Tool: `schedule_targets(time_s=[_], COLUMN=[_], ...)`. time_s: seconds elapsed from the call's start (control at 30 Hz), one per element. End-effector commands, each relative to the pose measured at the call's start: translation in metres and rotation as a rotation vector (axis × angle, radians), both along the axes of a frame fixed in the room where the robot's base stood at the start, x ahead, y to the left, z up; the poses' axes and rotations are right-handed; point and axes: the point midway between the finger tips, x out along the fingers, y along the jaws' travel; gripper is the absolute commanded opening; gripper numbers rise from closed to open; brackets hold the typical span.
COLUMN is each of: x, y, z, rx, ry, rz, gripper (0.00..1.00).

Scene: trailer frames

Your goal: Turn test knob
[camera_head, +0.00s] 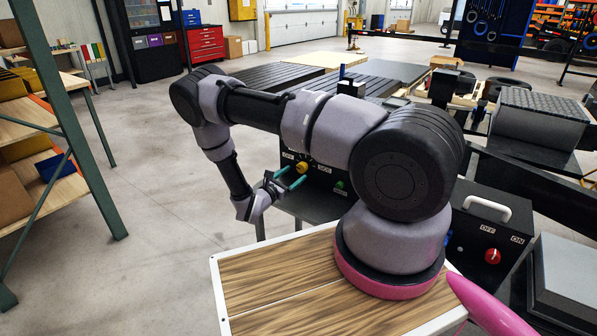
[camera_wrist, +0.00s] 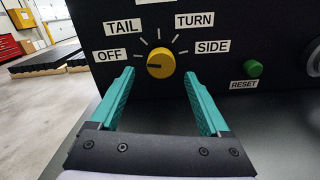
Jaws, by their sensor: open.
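A round yellow knob (camera_wrist: 160,63) sits on the front of a black panel. Its dark pointer mark faces left, toward the OFF label (camera_wrist: 109,56). TAIL, TURN and SIDE labels fan around it. The knob also shows in the head view (camera_head: 302,167), partly behind my fingers. My gripper (camera_wrist: 158,75) is open, with its two teal fingers on the near side of the knob, one toward its left and one toward its right. Whether they touch it I cannot tell. The gripper also shows in the head view (camera_head: 291,177).
A green RESET button (camera_wrist: 253,68) is right of the knob, near my right finger. A metal cylinder part (camera_wrist: 314,58) is at the right edge. A black box with a red knob (camera_head: 493,256) stands to the right in the head view. A dark shelf lies below the panel.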

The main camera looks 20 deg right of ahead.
Motion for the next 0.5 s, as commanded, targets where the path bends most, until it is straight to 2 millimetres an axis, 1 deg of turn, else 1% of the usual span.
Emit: schedule_targets(time_s=[0.03, 0.1, 0.2, 0.33, 0.5], x=[0.004, 0.010, 0.017, 0.021, 0.022], y=[-0.009, -0.017, -0.026, -0.032, -0.034], z=[0.000, 0.000, 0.000, 0.000, 0.000], rx=[0.000, 0.001, 0.001, 0.001, 0.001], ry=[0.000, 0.000, -0.001, 0.001, 0.001], rz=[-0.003, -0.004, -0.002, -0.001, 0.000], gripper=[0.80, 0.80, 0.80, 0.80, 0.80])
